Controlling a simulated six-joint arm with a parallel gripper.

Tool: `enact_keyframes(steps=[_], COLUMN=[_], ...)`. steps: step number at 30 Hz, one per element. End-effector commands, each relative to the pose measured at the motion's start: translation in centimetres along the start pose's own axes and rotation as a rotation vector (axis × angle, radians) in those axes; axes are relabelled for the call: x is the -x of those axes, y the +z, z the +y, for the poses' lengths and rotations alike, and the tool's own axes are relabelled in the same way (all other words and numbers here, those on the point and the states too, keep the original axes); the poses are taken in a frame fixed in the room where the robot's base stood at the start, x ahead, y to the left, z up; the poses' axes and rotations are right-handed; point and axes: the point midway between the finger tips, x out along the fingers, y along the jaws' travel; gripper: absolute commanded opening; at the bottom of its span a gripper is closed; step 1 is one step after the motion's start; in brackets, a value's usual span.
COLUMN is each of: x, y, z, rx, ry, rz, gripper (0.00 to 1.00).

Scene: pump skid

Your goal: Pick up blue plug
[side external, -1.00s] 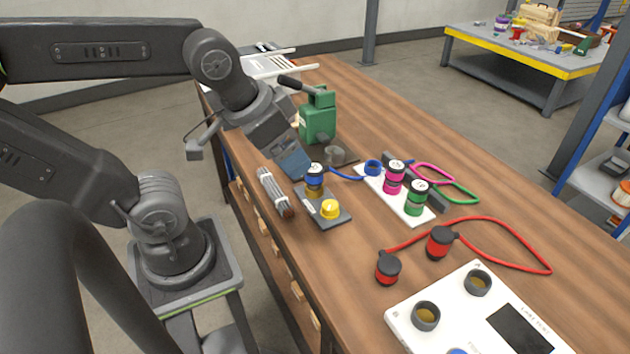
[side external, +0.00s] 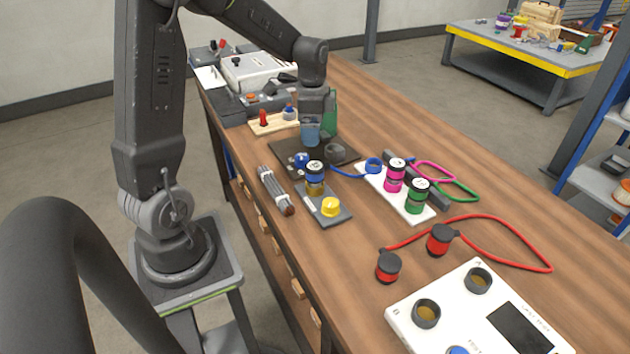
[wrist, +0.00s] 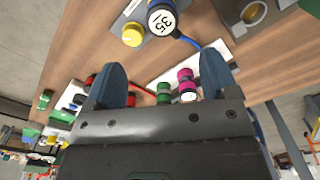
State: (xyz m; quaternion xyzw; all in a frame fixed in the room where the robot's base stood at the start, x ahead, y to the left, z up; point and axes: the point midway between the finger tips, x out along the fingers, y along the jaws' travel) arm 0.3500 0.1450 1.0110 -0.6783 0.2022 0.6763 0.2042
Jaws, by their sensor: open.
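The blue plug (side external: 315,171) is a black cylinder with a blue band and a white-labelled top. It stands upright on a brass-coloured socket at the back end of a small grey plate (side external: 341,217). A blue cable runs from it to a blue ring (side external: 373,165). In the wrist view, the plug (wrist: 162,19) shows at the top edge, with a number on its face. My gripper (side external: 310,138) points down above the dark plate behind the plug, apart from it. In the wrist view, its blue fingers (wrist: 161,80) are spread wide with nothing between them.
A yellow cap (side external: 330,207) sits on the grey plate's front. A bundle of grey rods (side external: 272,190) lies to the left. Pink (side external: 394,176) and green (side external: 417,196) plugs stand on a white plate to the right. A green object (side external: 330,112) is partly hidden behind my gripper.

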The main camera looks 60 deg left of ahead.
Motion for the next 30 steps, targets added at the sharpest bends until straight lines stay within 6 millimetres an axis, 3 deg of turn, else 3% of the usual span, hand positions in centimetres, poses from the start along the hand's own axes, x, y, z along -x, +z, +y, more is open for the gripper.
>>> enact_keyframes(steps=[12,20,30], x=[-7.0,-9.0,-13.4], y=[0.1,0.0,-0.3], z=[-0.1,-0.1,-0.2], rx=[-0.007,-0.006,-0.006], ry=[0.009,0.005,0.006], rz=[-0.004,-0.002,-0.003], gripper=[0.80,0.80,0.80])
